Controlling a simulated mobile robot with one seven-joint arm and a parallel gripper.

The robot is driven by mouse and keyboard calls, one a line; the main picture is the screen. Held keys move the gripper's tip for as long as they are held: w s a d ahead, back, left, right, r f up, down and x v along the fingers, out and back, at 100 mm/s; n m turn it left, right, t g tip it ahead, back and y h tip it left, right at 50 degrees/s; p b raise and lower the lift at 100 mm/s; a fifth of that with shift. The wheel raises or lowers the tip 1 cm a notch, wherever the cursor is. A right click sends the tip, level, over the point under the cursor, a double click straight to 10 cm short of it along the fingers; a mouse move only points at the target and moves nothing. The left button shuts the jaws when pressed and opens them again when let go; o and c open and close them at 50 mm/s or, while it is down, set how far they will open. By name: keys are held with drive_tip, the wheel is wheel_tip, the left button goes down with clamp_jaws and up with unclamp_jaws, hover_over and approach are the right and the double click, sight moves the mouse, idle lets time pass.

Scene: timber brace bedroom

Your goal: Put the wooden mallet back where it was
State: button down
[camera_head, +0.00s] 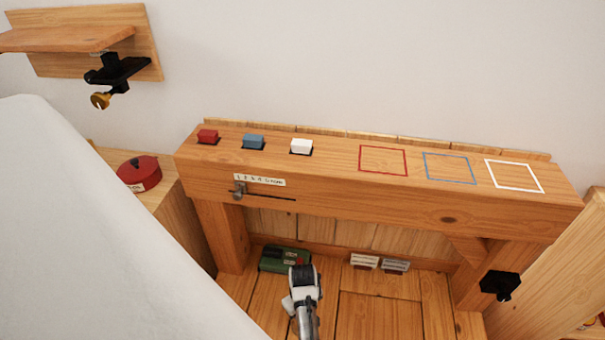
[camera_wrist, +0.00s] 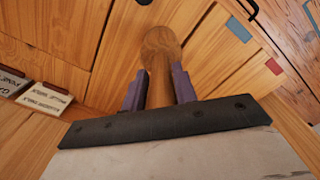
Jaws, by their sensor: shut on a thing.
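My gripper (camera_wrist: 160,88) is shut on a round-ended piece of light brown wood, which looks like part of the wooden mallet (camera_wrist: 161,45). The two purple fingers stand on either side of it, and its rounded end points away from the wrist camera. The rest of the mallet is hidden. In the head view my arm reaches up from the bottom middle, in front of the wooden brace. The mallet cannot be made out there.
The brace beam (camera_head: 450,218) carries red (camera_head: 207,136), blue (camera_head: 253,142) and white (camera_head: 301,146) blocks and three coloured outlines. Below are a green box (camera_head: 285,259) and two small label cards (camera_head: 365,261). A black knob (camera_head: 500,284) is at right, a red pot (camera_head: 140,173) at left.

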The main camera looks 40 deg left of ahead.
drive_tip(key=shift+f, duration=0.1)
drive_tip(key=c, duration=1.1)
unclamp_jaws()
wheel_tip(320, 180, up, 12)
drive_tip(key=shift+d+r+b, duration=0.1)
drive_tip(key=shift+b, duration=0.4)
drive_tip(key=shift+s, duration=0.2)
